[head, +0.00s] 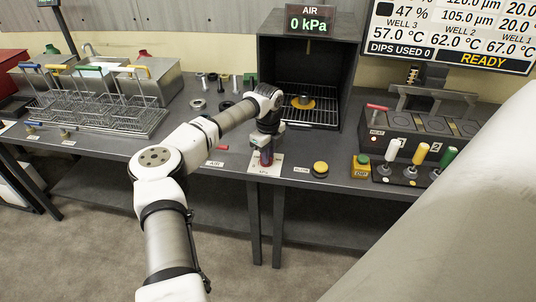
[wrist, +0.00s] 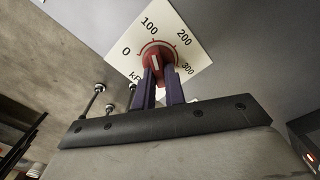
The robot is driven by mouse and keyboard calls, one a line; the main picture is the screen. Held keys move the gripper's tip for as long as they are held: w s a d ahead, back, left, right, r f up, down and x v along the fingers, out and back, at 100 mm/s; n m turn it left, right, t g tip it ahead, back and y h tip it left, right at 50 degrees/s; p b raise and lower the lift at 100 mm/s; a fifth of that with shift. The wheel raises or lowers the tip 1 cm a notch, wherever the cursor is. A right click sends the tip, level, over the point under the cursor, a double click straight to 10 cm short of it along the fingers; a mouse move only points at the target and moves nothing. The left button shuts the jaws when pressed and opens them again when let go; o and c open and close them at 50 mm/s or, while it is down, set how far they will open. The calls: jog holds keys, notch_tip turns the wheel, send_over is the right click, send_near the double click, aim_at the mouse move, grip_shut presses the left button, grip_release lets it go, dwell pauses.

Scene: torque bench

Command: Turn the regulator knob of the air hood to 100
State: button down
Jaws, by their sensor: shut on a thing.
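The red regulator knob (wrist: 158,54) sits on a white dial card (wrist: 179,22) marked 0, 100, 200, 300 and kPa. A pale line shows on the knob; I cannot tell exactly which mark it points to. My gripper (wrist: 162,78) has its two dark fingers shut on the knob, one on each side. In the head view my gripper (head: 266,152) reaches down to the card (head: 262,170) at the bench front, and the arm partly hides the knob. The AIR display (head: 308,23) on top of the dark air hood (head: 342,75) reads 0 kPa.
A yellow round button (head: 320,168) and a yellow box (head: 361,166) lie right of the card. Wire baskets (head: 104,105) fill the bench's left. Small parts (head: 220,82) stand behind my arm.

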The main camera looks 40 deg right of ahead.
jog(key=shift+r, duration=0.1)
jog(key=c, duration=1.5)
grip_release()
jog(key=shift+o, duration=0.2)
notch_tip(320, 180, up, 14)
jog(key=b, duration=0.2)
jog(key=shift+b, duration=0.3)
